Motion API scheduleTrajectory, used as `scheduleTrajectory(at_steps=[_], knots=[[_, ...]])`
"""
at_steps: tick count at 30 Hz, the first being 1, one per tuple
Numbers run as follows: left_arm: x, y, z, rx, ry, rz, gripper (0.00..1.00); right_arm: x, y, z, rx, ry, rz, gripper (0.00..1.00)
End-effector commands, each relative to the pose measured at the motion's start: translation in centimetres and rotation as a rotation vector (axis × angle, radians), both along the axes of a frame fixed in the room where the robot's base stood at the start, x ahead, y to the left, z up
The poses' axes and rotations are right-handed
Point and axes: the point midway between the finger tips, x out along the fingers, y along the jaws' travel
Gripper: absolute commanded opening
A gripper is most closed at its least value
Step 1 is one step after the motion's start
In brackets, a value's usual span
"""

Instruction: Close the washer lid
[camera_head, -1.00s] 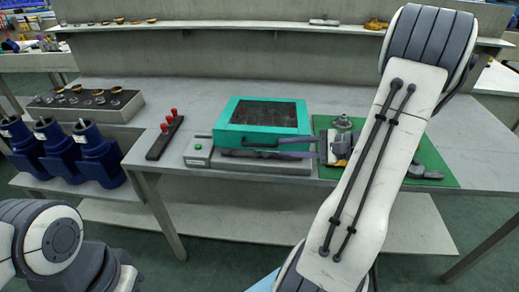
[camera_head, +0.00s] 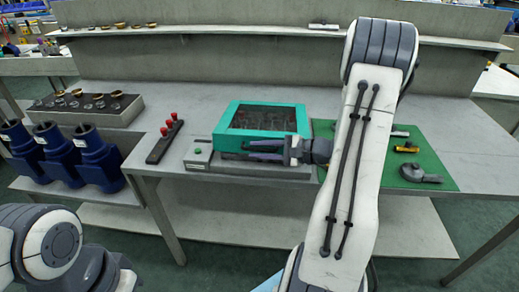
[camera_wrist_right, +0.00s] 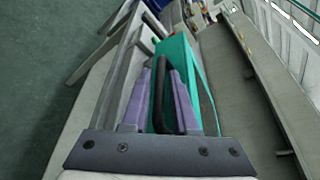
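The washer has a teal lid (camera_head: 226,118) with a dark window, lying low over a grey base (camera_head: 240,168). I cannot tell whether the lid is fully down. My right gripper (camera_head: 264,150) is at the front of the lid, reaching in from the right. In the right wrist view its two purple fingers (camera_wrist_right: 158,100) stand apart, either side of the lid's black handle (camera_wrist_right: 159,88), with gaps visible. The teal lid (camera_wrist_right: 190,70) fills the space behind the handle. My left arm shows at the lower left, but its gripper is out of view.
A green button box (camera_head: 198,153) sits left of the washer, beside a dark rack with red knobs (camera_head: 165,141). A green mat (camera_head: 432,158) with tools lies on the right. Blue pump housings (camera_head: 97,158) stand at the left. A shelf (camera_head: 230,29) runs behind.

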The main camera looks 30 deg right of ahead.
Motion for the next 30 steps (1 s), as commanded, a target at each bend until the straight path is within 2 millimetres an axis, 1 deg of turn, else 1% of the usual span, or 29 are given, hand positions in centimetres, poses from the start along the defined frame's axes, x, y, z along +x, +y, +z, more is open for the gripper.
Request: scheduleTrajectory(at_steps=[4,5,6,7,30], knots=[[0.00,0.00,0.00,0.000,0.000,0.000,0.00,0.00,-0.02,-0.01,0.000,0.000,0.000,0.27],[0.00,0.00,0.00,0.000,0.000,0.000,0.00,-0.01,-0.03,-0.01,0.000,0.000,0.000,0.23],[0.00,0.00,0.00,0.000,0.000,0.000,0.00,-0.01,-0.03,-0.01,0.000,0.000,0.000,0.08],[0.00,0.00,0.00,0.000,0.000,0.000,0.00,-0.02,-0.03,0.00,0.000,0.000,0.000,0.00],[0.00,0.00,0.00,0.000,0.000,0.000,0.00,-0.07,-0.06,0.03,0.000,0.000,0.000,0.00]])
